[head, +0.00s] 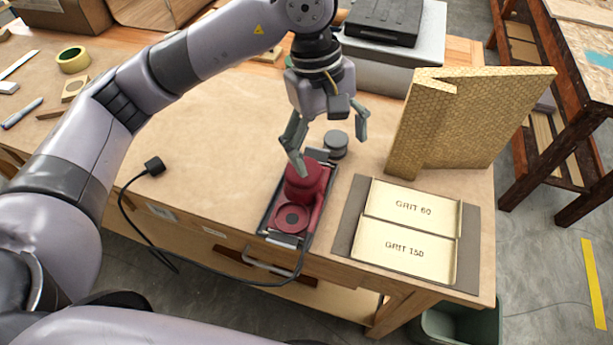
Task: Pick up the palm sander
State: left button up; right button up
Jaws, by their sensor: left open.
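The palm sander (302,184) is dark red with a round top. It lies in a dark shallow tray (268,217) near the front edge of the workbench, with a black cord running off the edge and round to a plug (154,166) on the left. My left gripper (333,154) points down just above and behind the sander, fingers spread and empty. Its left finger reaches close to the sander's top; I cannot tell whether it touches. My right gripper is not in view.
A mat holds two sanding trays, grit 60 (408,207) and grit 150 (402,253), right of the sander. A tan textured panel (465,120) stands behind them. Yellow tape (73,60) lies far left. Bench is clear left of the sander.

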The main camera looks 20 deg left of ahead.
pick_arm(q)
jog(key=y, duration=0.2)
send_over(305, 180)
jog(key=w, duration=0.2)
jog(key=shift+t, duration=0.4)
jog(key=f+p, duration=0.2)
jog(key=f, duration=0.3)
jog(key=f+p, duration=0.1)
jog(key=f, duration=0.4)
jog(key=shift+s+a+f+p, duration=0.1)
jog(key=shift+s+a+p, duration=0.1)
jog(key=shift+p, duration=0.15)
jog(key=f+p, duration=0.2)
jog(key=f, duration=0.1)
jog(key=f+p, duration=0.1)
jog(key=f, duration=0.1)
jog(key=shift+w+a+f, duration=0.2)
jog(key=shift+w, duration=0.05)
jog(key=shift+f, duration=0.25)
jog(key=shift+c, duration=0.4)
jog(key=c, duration=1.5)
jog(key=shift+w+r, duration=0.15)
